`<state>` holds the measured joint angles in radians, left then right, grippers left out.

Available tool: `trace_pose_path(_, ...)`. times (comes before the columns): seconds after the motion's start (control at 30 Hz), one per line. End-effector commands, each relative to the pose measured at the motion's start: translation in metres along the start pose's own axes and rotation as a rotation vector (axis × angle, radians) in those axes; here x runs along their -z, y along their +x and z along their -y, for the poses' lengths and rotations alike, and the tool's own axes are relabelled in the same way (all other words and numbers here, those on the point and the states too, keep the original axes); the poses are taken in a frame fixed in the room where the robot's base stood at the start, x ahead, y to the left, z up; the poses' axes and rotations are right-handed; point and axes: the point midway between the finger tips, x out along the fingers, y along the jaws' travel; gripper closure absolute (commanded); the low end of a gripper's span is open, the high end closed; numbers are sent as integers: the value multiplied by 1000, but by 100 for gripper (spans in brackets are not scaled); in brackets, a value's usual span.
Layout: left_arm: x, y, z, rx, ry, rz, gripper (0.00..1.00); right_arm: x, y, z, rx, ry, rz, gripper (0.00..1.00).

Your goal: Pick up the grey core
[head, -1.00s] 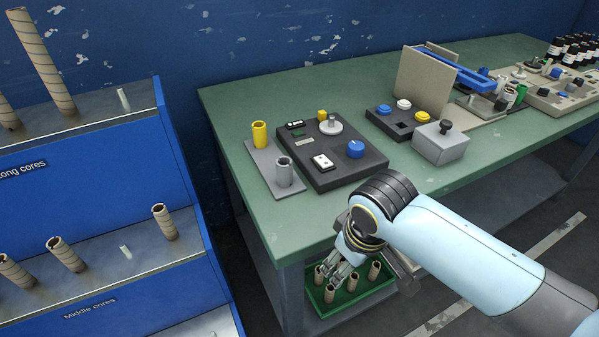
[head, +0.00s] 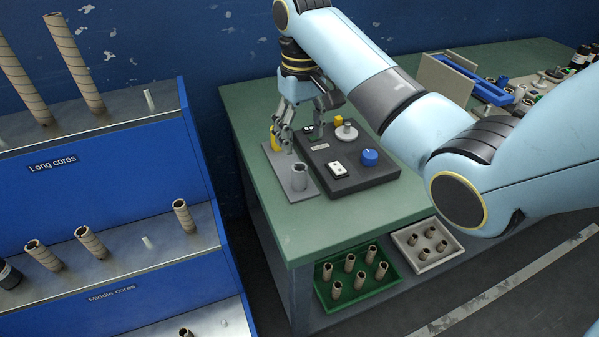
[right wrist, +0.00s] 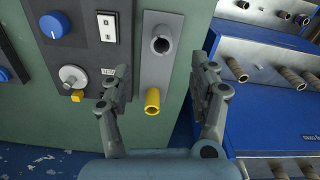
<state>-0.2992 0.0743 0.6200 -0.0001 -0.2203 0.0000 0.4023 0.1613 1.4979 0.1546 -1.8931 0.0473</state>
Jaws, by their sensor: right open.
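The grey core (head: 299,178) stands upright at the near end of a small grey plate (head: 302,193) on the green table. It also shows in the right wrist view (right wrist: 161,44), above the line between the fingertips. A yellow core (head: 274,138) stands at the plate's far end, partly hidden by a finger. My right gripper (head: 302,138) points down over the plate's far part, open and empty. In the right wrist view its fingers (right wrist: 163,74) spread to either side of the plate, with the yellow core between them. My left gripper is not in view.
A dark control panel (head: 347,160) with a blue knob and a silver knob lies right of the plate. A blue rack (head: 110,195) with cardboard cores stands left. Green (head: 328,305) and light trays (head: 407,262) with short cores sit beneath the table.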

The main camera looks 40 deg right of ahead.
Motion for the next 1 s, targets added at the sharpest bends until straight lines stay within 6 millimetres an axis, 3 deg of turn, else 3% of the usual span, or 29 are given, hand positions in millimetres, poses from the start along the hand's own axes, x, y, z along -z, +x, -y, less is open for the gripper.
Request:
trace_pose_path(0.7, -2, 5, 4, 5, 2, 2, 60, 6, 95, 2, 2, 1, 6, 39)
trace_pose_path(1.0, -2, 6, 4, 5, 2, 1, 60, 6, 104, 2, 2, 1, 3, 39)
